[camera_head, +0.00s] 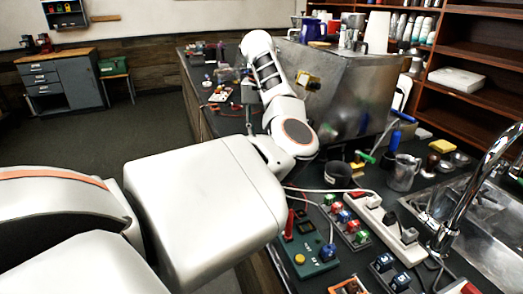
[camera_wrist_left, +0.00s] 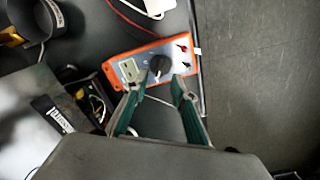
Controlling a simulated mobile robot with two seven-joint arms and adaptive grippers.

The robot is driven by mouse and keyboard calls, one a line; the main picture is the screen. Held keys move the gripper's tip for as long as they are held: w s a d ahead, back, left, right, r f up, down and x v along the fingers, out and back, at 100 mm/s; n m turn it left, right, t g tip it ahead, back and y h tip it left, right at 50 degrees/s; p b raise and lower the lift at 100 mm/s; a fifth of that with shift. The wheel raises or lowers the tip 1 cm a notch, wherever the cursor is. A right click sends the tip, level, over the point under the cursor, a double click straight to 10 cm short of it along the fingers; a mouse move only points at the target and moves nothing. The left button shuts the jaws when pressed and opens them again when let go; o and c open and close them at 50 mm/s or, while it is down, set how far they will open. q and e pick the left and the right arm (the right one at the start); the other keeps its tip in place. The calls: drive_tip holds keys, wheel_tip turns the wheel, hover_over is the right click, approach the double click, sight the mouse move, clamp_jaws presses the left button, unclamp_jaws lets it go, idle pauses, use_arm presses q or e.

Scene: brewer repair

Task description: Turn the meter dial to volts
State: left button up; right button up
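The orange meter (camera_wrist_left: 133,66) lies on the dark counter in the left wrist view, close to the counter's edge. Which mark the dial points to is too small to read. In the head view I cannot pick out the meter with certainty. My right gripper is not in view.
A black mug (camera_wrist_left: 36,18) stands beyond the meter at upper left, with a red cable nearby. The steel machine (camera_head: 345,90) is right of my arm. A white power strip (camera_head: 378,220) and green panel (camera_head: 309,252) lie nearer. Floor (camera_wrist_left: 260,70) is past the counter edge.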

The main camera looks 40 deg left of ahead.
use_arm(q)
wheel_tip(320, 180, down, 6)
idle(0.4)
clamp_jaws()
